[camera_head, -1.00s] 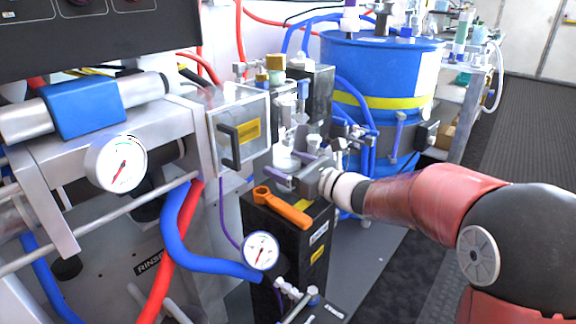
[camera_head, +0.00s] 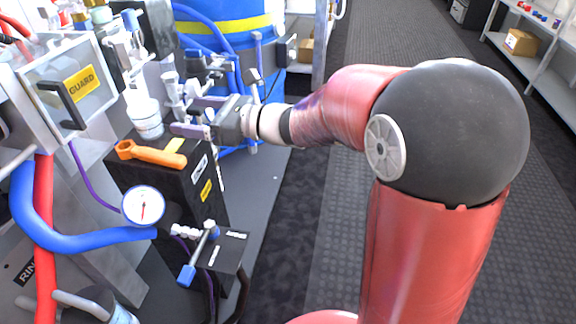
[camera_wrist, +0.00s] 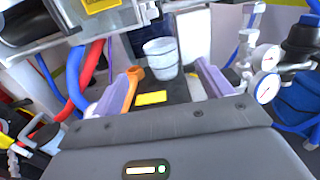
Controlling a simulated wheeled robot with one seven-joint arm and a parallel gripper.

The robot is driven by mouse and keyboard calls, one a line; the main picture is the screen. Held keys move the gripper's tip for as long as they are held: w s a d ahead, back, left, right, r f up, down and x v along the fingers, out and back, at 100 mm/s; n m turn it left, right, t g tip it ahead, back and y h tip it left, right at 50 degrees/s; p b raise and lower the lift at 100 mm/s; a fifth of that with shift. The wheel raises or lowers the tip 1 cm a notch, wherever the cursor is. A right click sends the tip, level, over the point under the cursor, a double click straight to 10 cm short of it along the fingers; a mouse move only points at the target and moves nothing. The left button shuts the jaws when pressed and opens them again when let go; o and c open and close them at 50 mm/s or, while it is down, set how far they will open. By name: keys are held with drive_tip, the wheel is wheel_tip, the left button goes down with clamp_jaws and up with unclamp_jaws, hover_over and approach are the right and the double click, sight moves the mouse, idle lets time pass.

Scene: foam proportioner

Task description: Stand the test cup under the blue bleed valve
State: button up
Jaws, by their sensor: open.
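The test cup (camera_head: 147,118), a small white cup, stands upright on top of a black box (camera_head: 150,175). It also shows in the wrist view (camera_wrist: 160,58), beyond the fingertips. My gripper (camera_head: 190,117) is open and empty, its purple fingers just right of the cup in the head view. In the wrist view my gripper (camera_wrist: 165,85) faces the cup with a finger on each side of the gap. A pale upright fitting (camera_head: 131,70) rises above the cup, with a blue part (camera_head: 130,18) at its top. I cannot tell if this is the blue bleed valve.
An orange wrench (camera_head: 150,152) lies on the box in front of the cup. A guard (camera_head: 75,82) with a handle stands to the left. A gauge (camera_head: 143,206) and a blue-handled lever (camera_head: 187,274) sit lower down. The floor (camera_head: 300,215) at right is clear.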

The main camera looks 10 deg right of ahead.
drive_tip(key=s+d+f+n+g+h, duration=0.2)
drive_tip(key=s+d+f+n+h, duration=0.15)
drive_tip(key=s+n, duration=0.4)
drive_tip(key=s+d+f+n+g+h, duration=0.2)
drive_tip(key=s+d+n+h, duration=0.3)
drive_tip(key=s, duration=0.4)
drive_tip(key=s+d+f+n+t+h, duration=0.1)
drive_tip(key=s+d+n+h, duration=0.2)
drive_tip(key=d, duration=0.4)
drive_tip(key=s+d+f+n+t+h, duration=0.1)
drive_tip(key=s+d+n+h, duration=0.3)
drive_tip(key=d+n, duration=0.3)
drive_tip(key=shift+d+t+h, duration=0.35)
drive_tip(key=shift+t+h, duration=0.05)
drive_tip(key=shift+h, duration=0.15)
